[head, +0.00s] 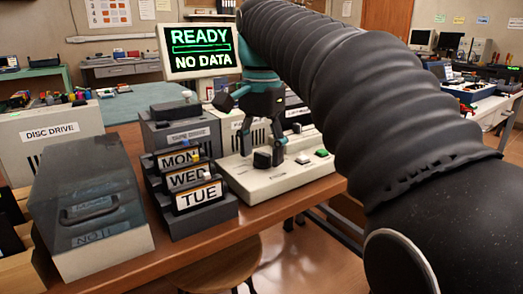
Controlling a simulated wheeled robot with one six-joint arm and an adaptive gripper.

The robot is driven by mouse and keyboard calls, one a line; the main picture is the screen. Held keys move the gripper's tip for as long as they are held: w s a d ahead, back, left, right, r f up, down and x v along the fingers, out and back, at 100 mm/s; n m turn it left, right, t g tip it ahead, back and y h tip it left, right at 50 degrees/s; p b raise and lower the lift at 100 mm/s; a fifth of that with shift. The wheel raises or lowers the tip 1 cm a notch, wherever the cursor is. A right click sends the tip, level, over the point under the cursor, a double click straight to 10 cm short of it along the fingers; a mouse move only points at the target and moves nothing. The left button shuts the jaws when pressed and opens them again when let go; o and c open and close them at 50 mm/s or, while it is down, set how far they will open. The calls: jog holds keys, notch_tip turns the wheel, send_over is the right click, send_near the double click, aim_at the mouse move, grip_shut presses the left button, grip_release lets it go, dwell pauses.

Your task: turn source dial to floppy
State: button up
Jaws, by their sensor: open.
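The source dial looks to be the black knob (263,158) on the low beige control box (285,182), at the middle of the wooden table. The word floppy and any dial markings cannot be read in the head view. My gripper (262,152) points down over this box, its fingertips apart on either side of the black knob. It is open, and I cannot tell whether a finger touches the knob. The monitor (197,51) behind reads "READY" and "NO DATA".
A green button (321,153) sits on the box's right side. Left of the box is a black rack with MON, WED and TUE cards (198,195). A clear-lidded case (90,205) and a disc drive (50,130) stand further left. A stool (222,268) is in front.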

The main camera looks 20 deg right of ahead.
jog(key=c, duration=1.1)
jog(key=shift+c, duration=0.2)
jog(key=n+p, duration=0.3)
jog(key=n, duration=0.1)
jog(key=shift+s+r, duration=0.1)
jog(key=shift+r, duration=0.05)
jog(key=shift+d+n+p, duration=0.1)
jog(key=shift+n+p, duration=1)
jog(key=shift+n, duration=0.8)
jog(key=shift+f, duration=0.2)
